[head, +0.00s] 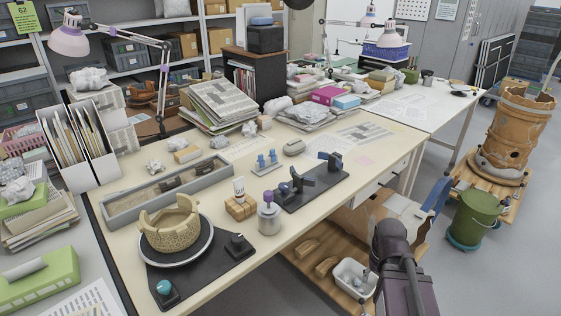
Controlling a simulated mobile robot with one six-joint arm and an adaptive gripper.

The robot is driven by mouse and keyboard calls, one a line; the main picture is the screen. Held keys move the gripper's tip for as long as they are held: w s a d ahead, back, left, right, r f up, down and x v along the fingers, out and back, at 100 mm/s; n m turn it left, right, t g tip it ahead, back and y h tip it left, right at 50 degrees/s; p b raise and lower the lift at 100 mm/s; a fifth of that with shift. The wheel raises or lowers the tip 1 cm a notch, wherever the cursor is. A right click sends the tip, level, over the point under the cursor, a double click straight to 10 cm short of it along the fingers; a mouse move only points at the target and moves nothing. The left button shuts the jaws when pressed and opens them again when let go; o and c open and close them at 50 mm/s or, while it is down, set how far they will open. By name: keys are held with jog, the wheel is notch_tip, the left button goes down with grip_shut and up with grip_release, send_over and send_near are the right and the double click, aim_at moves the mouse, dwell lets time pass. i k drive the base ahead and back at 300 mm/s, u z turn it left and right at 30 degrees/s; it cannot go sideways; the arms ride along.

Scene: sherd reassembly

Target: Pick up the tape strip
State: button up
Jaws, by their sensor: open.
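Two small light-blue upright pieces stand on a low blue base (267,161) near the middle of the worktable. They may be tape strips on a holder, but they are too small to tell for sure. A partly rebuilt tan pot (169,232) with a broken, uneven rim sits on a round grey plate on a black board (202,268) at the front left. My arm (392,245) shows at the lower right, beyond the table's front edge. My gripper is not visible in the head view.
A black mat (318,190) with dark fixtures lies right of a purple-topped jar (268,215) and a wooden block (240,207). A long grey tray (125,212) lies behind the pot. Papers (365,134) and book stacks (222,103) fill the back. Bare tabletop shows along the front edge.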

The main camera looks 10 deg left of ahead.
aim_at(272, 154)
jog(key=z, duration=0.05)
jog(key=k, duration=1.25)
jog(key=u, duration=0.5)
jog(key=i, duration=1)
jog(key=u, duration=0.05)
